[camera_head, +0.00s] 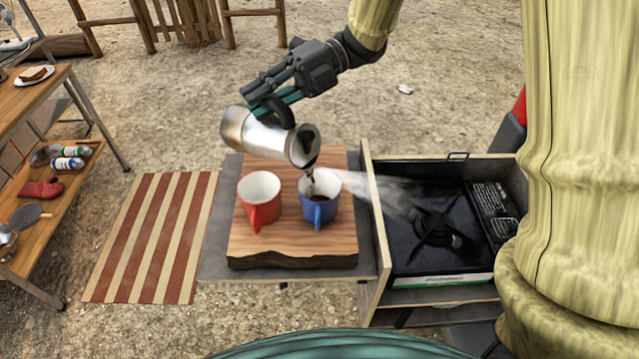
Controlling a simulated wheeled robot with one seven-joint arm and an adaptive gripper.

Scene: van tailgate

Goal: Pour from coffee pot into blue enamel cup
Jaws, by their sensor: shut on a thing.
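My gripper (281,99) is shut on the black handle of the metal coffee pot (247,132). The pot is held in the air above the cups, tilted with its open end down to the right. Dark liquid runs from its mouth toward the blue enamel cup (320,211), and dark liquid shows inside that cup. The blue cup stands upright on a wooden board (290,247), with its handle toward the front. A red cup (259,203) with a white inside stands upright to its left; its inside looks empty.
A black camp stove (436,232) in a wooden drawer is right of the board, with whitish steam over its left side. A striped mat (150,238) lies to the left. A wooden shelf (75,185) with bottles and a red item stands at far left.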

